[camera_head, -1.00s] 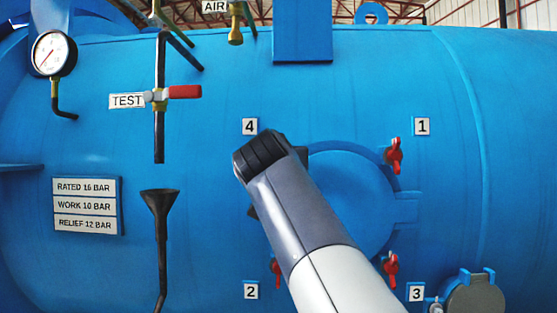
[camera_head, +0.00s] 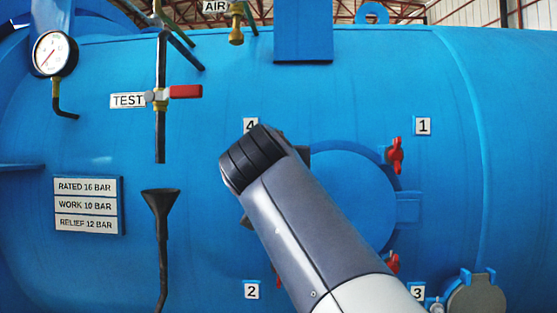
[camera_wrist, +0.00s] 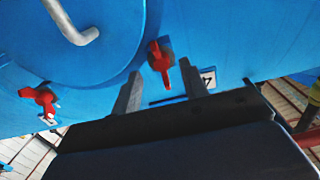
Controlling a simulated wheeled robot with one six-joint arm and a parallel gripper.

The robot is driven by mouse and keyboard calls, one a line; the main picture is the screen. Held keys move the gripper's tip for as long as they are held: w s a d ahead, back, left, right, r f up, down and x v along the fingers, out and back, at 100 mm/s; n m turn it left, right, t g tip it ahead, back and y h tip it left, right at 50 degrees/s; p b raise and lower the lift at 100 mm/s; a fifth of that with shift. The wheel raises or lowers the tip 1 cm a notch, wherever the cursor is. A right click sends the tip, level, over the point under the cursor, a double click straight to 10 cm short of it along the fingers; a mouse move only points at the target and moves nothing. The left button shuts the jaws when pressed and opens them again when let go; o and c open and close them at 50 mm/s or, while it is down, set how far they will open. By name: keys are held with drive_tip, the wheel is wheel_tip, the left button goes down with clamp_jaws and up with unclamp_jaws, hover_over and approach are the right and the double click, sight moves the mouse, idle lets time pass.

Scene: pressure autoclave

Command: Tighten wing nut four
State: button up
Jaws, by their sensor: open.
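Wing nut four (camera_wrist: 161,62) is red and sits beside the label 4 (camera_wrist: 208,78) in the wrist view. My gripper (camera_wrist: 160,69) is open. Its two grey fingers stand one on either side of the nut in the picture, and I cannot tell whether they touch it or how deep they reach. In the head view the label 4 (camera_head: 250,125) is partly covered by my arm. The nut and my fingertips are hidden behind the arm there.
The round blue cover (camera_head: 350,200) carries other red wing nuts, one (camera_head: 396,155) by label 1 (camera_head: 423,126). A grey bent handle (camera_wrist: 78,24) shows on the cover in the wrist view. The TEST valve (camera_head: 178,92) and black funnel (camera_head: 160,203) stand to the left.

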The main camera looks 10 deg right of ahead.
drive_tip(key=v, duration=0.4)
drive_tip(key=shift+s+a, duration=0.15)
drive_tip(key=shift+s, duration=0.25)
drive_tip(key=x, duration=1)
drive_tip(key=shift+w, duration=0.35)
